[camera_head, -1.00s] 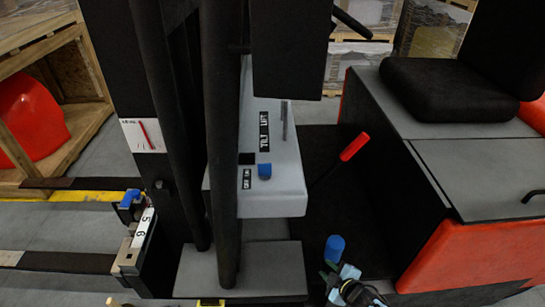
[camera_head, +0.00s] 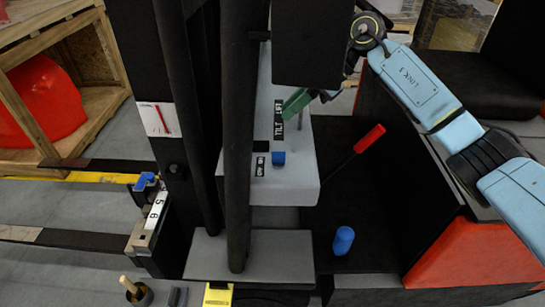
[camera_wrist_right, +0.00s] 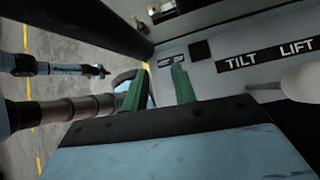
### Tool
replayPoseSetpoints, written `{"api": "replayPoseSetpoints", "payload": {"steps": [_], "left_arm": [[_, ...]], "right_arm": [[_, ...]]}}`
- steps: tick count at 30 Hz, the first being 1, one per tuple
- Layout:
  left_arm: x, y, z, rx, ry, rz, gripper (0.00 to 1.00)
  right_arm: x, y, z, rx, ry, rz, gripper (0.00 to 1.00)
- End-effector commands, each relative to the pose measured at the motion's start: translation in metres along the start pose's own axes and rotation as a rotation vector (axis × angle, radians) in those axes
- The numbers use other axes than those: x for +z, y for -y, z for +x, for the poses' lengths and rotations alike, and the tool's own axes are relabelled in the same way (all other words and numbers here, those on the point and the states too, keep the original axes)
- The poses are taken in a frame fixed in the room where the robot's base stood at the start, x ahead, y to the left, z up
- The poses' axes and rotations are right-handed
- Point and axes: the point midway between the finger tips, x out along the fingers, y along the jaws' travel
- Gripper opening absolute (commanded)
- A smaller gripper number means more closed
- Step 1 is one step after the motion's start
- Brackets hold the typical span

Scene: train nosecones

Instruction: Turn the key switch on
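In the right wrist view that label (camera_wrist_right: 172,60) lies beyond the fingers; I cannot make out the blue knob there. My right gripper (camera_head: 294,103) is over the console's upper part, by the TILT and LIFT labels, above the knob in the picture and apart from it. Its green fingers (camera_wrist_right: 158,88) are spread with an empty gap between them. My left gripper is not seen in the head view.
Dark mast posts (camera_head: 238,120) stand close left of the console. A red-handled lever (camera_head: 369,138) rises to its right. A white rounded knob (camera_wrist_right: 300,82) is near the gripper. A blue cylinder (camera_head: 343,241) stands on the dark floor. A black panel (camera_head: 320,45) hangs above.

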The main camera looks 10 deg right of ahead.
Motion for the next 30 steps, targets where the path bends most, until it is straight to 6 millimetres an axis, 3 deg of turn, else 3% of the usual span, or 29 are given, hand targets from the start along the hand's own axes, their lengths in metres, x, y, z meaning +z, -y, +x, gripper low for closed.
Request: {"api": "replayPoseSetpoints", "payload": {"steps": [4, 11, 24, 30], "left_arm": [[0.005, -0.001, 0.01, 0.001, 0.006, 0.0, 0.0], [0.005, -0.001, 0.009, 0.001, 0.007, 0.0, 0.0], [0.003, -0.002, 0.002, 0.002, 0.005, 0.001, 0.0], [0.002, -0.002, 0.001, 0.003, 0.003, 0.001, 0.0]], "right_arm": [[-0.021, -0.004, -0.011, -0.09, -0.253, -0.083, 0.27], [-0.032, -0.003, -0.005, -0.12, -0.344, -0.101, 0.27], [-0.059, 0.008, 0.078, -0.116, -0.337, -0.099, 0.27], [-0.068, 0.012, 0.102, -0.117, -0.337, -0.099, 0.27]]}}
